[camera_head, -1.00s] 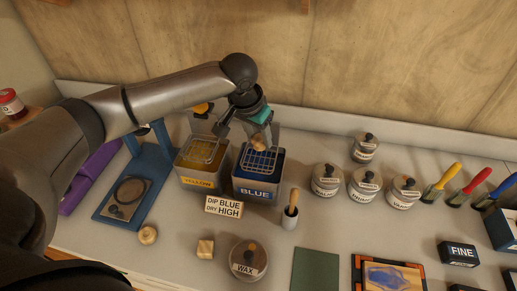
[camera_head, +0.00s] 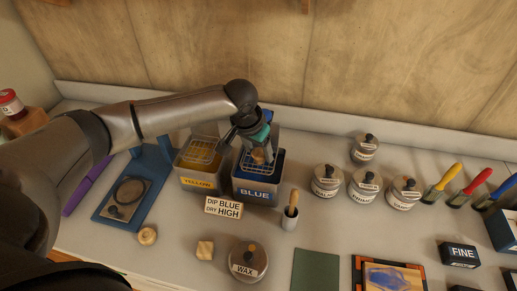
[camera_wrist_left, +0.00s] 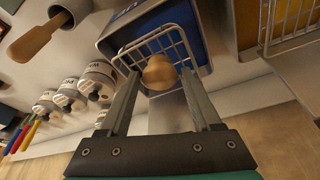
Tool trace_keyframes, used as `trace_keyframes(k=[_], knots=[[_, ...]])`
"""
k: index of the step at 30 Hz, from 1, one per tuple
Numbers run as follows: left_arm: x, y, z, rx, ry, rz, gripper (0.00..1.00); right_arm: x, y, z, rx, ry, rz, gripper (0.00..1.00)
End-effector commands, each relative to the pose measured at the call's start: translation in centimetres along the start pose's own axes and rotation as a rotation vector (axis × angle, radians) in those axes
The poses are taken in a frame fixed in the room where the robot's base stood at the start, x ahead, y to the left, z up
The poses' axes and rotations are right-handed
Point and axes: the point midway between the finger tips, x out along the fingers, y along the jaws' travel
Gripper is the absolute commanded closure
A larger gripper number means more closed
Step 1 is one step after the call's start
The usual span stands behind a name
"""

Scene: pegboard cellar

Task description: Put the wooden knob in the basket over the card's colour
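My left gripper (camera_head: 257,152) is shut on the wooden knob (camera_head: 259,157), low over the wire basket at the blue tank (camera_head: 257,189). In the left wrist view the knob (camera_wrist_left: 159,73) sits between the fingertips, in front of the wire basket (camera_wrist_left: 150,47); whether it touches the wires I cannot tell. The card (camera_head: 223,207) reads "DIP BLUE DRY HIGH" and stands in front of the tanks. The yellow tank (camera_head: 197,181), with its own wire basket (camera_head: 203,151), is just left of the blue one. My right gripper is not in view.
A round wooden piece (camera_head: 147,236), a wooden cube (camera_head: 204,250) and the wax tin (camera_head: 248,261) lie in front. A small cup with a wooden-handled tool (camera_head: 290,217) is right of the blue tank. Several lidded jars (camera_head: 326,181) stand further right; a blue stand (camera_head: 138,185) is left.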

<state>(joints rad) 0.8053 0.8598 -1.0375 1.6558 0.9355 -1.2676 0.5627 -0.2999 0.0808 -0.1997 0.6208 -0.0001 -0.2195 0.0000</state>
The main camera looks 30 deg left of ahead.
Motion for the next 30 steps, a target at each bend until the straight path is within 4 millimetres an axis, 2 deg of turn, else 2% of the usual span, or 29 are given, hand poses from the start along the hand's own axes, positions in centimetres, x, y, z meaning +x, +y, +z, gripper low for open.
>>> trace_keyframes(k=[8,11,22,27,30], knots=[[-0.6,0.0,-0.2,0.0,0.002,-0.001,0.35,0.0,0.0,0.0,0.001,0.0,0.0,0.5],[-1.9,-0.1,-0.2,-0.001,0.003,-0.001,0.35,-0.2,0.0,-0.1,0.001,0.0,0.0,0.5],[-9.6,-0.1,-0.2,0.001,0.004,-0.002,0.35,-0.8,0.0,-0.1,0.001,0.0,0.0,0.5],[-11.7,0.0,-0.1,0.0,0.002,-0.001,0.35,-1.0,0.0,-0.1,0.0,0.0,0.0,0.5],[-12.2,0.0,-0.1,-0.001,0.0,-0.001,0.35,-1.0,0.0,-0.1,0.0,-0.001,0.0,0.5]])
